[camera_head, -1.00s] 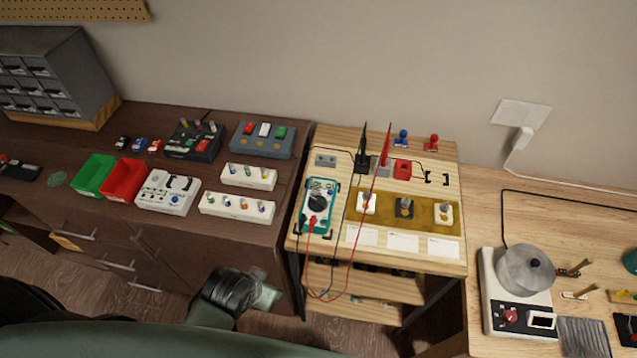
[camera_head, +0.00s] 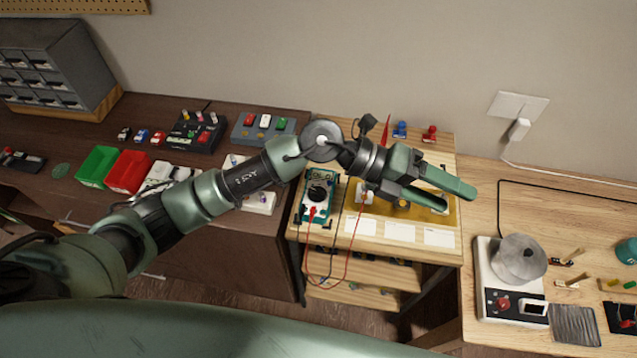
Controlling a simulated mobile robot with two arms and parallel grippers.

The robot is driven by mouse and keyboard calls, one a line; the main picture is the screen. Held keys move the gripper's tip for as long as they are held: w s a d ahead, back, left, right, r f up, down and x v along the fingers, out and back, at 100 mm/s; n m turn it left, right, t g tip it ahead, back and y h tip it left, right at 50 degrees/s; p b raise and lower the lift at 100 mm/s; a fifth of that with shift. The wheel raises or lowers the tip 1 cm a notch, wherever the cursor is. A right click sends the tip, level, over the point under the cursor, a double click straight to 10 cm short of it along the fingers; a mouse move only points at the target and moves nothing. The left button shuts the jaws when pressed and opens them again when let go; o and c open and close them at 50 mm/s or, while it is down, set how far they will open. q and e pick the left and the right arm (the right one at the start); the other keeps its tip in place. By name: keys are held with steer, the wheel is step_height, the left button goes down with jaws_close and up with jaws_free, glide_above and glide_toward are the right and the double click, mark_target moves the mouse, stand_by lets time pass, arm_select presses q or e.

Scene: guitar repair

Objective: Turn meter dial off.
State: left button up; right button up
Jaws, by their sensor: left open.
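The multimeter (camera_head: 316,205), teal-edged with a pale face, lies at the left of the light wooden bench. Its round black dial (camera_head: 318,193) is in view, but its pointer setting is too small to read. A red lead and a black lead run from its lower part. My left gripper (camera_head: 458,198) is open and empty, its fingers spread above the mustard mat to the right of the meter. My left arm crosses the picture from the lower left, passing above and behind the meter. My right gripper is out of view.
The mustard mat (camera_head: 380,209) holds several small parts, partly hidden by my gripper. Red (camera_head: 429,133) and blue (camera_head: 400,130) pieces stand at the bench's back. A hot plate with a pot (camera_head: 518,258) stands on the right table. Green (camera_head: 97,167) and red bins (camera_head: 129,172) stand left.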

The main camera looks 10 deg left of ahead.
arm_select(q)
steer(key=w+a+f+m+y, duration=0.1)
steer(key=w+a+f+y, duration=0.1)
steer(key=a+f+y, duration=0.3)
steer(key=y, duration=0.9)
glide_above(318, 189)
steer(key=shift+t, duration=0.4)
step_height(318, 189, down, 6)
steer(key=shift+d, duration=0.15)
steer(key=shift+a+f+y, duration=0.2)
steer(key=shift+a+y, duration=0.05)
steer(key=shift+y, duration=0.05)
step_height(318, 189, down, 6)
steer(key=p, duration=0.2)
steer(key=shift+s+d+p, duration=0.1)
steer(key=shift+d+p, duration=0.05)
steer(key=shift+p, duration=0.25)
steer(key=shift+f, duration=0.65)
